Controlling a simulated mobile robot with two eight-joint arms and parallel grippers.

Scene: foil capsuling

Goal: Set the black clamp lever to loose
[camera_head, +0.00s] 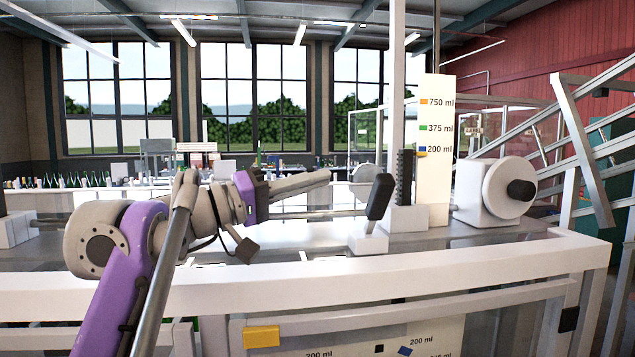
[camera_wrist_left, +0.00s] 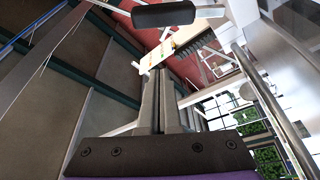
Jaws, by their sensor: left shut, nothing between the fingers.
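The black clamp lever (camera_head: 379,197) stands nearly upright on a small white block, its top leaning slightly right. My left gripper (camera_head: 326,176) is shut and empty. It points right, a short way left of the lever's upper part, with a visible gap between them in the head view. In the left wrist view, the lever's black grip (camera_wrist_left: 163,14) lies across the top of the picture, beyond the shut fingertips (camera_wrist_left: 158,72). My right gripper is in neither view.
Right of the lever stand a black toothed rack (camera_head: 404,178) on a white block, a scale board (camera_head: 436,150) marked 750, 375 and 200 ml, and a white housing with a black knob (camera_head: 521,190). A white frame rail (camera_head: 330,278) runs along the front.

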